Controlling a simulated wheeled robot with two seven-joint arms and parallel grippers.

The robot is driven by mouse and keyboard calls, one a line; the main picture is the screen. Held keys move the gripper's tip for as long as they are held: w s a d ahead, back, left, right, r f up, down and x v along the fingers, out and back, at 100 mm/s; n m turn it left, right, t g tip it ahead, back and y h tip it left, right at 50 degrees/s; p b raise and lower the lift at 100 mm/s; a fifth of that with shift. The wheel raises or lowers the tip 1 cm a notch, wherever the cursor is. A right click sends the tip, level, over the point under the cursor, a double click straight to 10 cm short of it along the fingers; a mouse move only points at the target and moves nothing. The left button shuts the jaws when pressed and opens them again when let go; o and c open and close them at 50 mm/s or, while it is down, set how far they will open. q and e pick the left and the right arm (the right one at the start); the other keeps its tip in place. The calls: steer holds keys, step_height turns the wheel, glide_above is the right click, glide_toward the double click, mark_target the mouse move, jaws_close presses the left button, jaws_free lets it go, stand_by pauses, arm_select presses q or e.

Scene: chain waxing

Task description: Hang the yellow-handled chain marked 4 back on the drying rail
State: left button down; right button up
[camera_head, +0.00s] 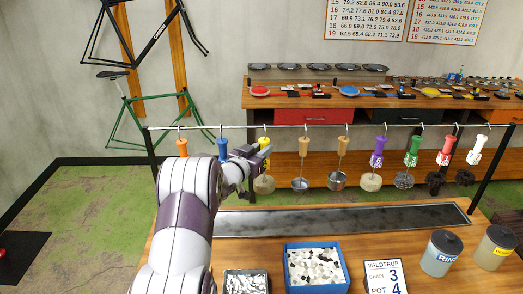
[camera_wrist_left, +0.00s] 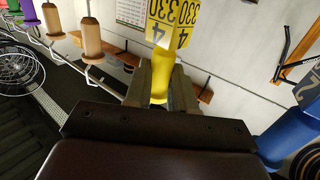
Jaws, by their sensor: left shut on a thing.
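The yellow-handled chain's handle (camera_head: 264,143) is at the drying rail (camera_head: 320,126), left of two tan handles. My left gripper (camera_head: 258,155) is shut on this handle and partly covers it. A pale round bundle (camera_head: 264,184) hangs below. The wrist view shows the yellow handle (camera_wrist_left: 160,75) upright between the fingers (camera_wrist_left: 158,82), with a tag (camera_wrist_left: 172,14) reading 330 and 4. The handle's hook is level with the rail in the head view; I cannot tell whether it bears on it. My right gripper is not in view.
A blue handle (camera_head: 222,147) and an orange handle (camera_head: 182,147) hang close on the left. Tan (camera_head: 304,146), purple, green, red and white handles hang to the right. A dark trough (camera_head: 340,218) lies below. A blue bin (camera_head: 317,245), a sign (camera_head: 385,277) and jars (camera_head: 440,255) stand in front.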

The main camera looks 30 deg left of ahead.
arm_select(q)
steer(key=shift+f, duration=0.35)
steer(key=c, duration=1.1)
jaws_free()
steer(key=shift+o, duration=1.2)
steer(key=shift+w+a, duration=0.1)
steer(key=shift+w, duration=0.1)
steer(key=shift+o, duration=1.3)
steer(key=shift+s+r, duration=0.1)
steer(key=shift+s, duration=0.05)
steer(key=s, duration=1.1)
steer(key=shift+r+p, duration=0.25)
steer(key=shift+p, duration=0.15)
